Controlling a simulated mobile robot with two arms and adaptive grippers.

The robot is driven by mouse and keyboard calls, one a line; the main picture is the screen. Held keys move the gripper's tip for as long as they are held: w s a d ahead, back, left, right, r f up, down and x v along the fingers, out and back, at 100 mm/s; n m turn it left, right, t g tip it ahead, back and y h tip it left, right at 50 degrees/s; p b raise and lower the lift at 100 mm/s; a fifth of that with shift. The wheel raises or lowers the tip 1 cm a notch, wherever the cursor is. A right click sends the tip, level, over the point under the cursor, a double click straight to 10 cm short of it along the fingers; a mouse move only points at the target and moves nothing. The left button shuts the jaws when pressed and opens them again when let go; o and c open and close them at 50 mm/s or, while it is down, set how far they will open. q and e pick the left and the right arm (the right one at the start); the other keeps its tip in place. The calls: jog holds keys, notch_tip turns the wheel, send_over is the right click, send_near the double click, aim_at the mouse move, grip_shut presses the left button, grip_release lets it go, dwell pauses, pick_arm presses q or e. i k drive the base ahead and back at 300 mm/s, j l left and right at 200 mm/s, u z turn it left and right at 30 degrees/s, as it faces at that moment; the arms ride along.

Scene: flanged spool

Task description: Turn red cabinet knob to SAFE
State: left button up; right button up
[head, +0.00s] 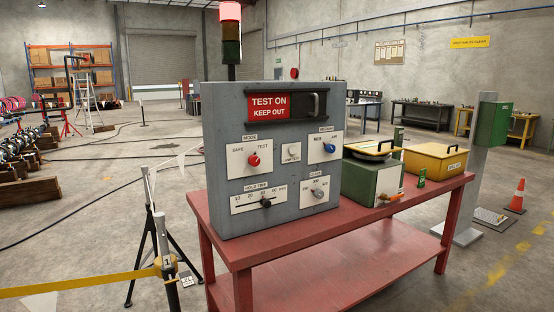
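A grey control cabinet (229,203) stands upright on a red table. Its red knob (254,160) sits on a white plate (239,163) labelled MODE, at the upper left of the front face. SAFE is printed at the plate's upper left and TEST at its upper right. The knob is too small to tell for certain which way its pointer faces. A red sign (269,107) above reads TEST ON KEEP OUT, beside a dark slot with a handle. Neither of my grippers is in view.
The cabinet also bears a blue knob (329,148), a grey knob (318,193) and a slider (266,203). A green box (362,184) and a yellow box (437,162) stand right on the red table (270,248). A barrier post (166,262) with yellow tape stands front left.

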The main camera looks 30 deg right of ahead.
aim_at(254, 160)
jog(key=i+l, duration=0.1)
jog(key=l, duration=0.3)
jog(key=i+l, duration=0.15)
jog(key=l, duration=0.2)
jog(key=i+l, duration=0.1)
jog(key=l, duration=0.3)
jog(key=i+l, duration=0.1)
jog(key=l, duration=0.25)
jog(key=u, duration=0.05)
